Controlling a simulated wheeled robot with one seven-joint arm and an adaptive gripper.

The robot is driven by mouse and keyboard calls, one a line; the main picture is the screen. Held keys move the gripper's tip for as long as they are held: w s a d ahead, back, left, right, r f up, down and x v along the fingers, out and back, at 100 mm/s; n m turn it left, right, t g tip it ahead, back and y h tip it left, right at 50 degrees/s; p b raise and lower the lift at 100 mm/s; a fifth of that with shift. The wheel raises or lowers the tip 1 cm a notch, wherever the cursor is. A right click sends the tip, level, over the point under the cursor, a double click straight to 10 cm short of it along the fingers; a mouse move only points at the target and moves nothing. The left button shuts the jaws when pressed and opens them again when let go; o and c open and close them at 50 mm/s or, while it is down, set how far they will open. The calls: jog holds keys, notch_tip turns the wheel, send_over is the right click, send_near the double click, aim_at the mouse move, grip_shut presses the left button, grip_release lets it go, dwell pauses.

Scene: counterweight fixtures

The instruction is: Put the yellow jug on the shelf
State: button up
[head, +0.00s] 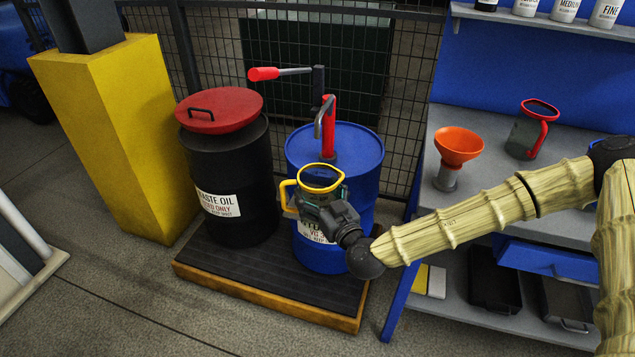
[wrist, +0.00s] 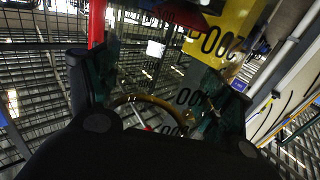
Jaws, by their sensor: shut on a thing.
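The yellow jug (head: 320,178) has a yellow rim and a yellow handle on its left side. My gripper (head: 322,205) is shut on its body and holds it upright in front of the blue drum (head: 359,160). In the wrist view, the jug's curved rim (wrist: 150,100) shows between the two dark fingers. The jug's lower body is mostly hidden by the gripper. The grey shelf unit (head: 455,120) stands to the right, with an orange funnel (head: 458,145) and a red-rimmed jug (head: 527,132) on its upper surface.
A red pump with a red handle (head: 263,74) rises from the blue drum. A black waste oil drum (head: 228,180) with a red lid stands left of it on a low platform (head: 265,297). Bottles line a high ledge (head: 560,24). Bare shelf surface shows between funnel and red-rimmed jug.

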jog(key=shift+w+a+f+p, duration=0.15)
jog(key=shift+w+f, duration=0.6)
jog(key=shift+w, duration=1.05)
jog(key=shift+w+f+p, duration=0.15)
jog(key=shift+w+f, duration=0.6)
jog(key=shift+w, duration=1.05)
jog(key=shift+w+a+f+p, duration=0.15)
jog(key=shift+w+f, duration=0.6)
jog(key=shift+w, duration=1.05)
jog(key=shift+d+f, duration=0.1)
jog(key=shift+f, duration=0.05)
jog(key=o, duration=1)
jog(key=shift+o, duration=0.2)
jog(key=v, duration=1.2)
jog(key=shift+b, duration=0.45)
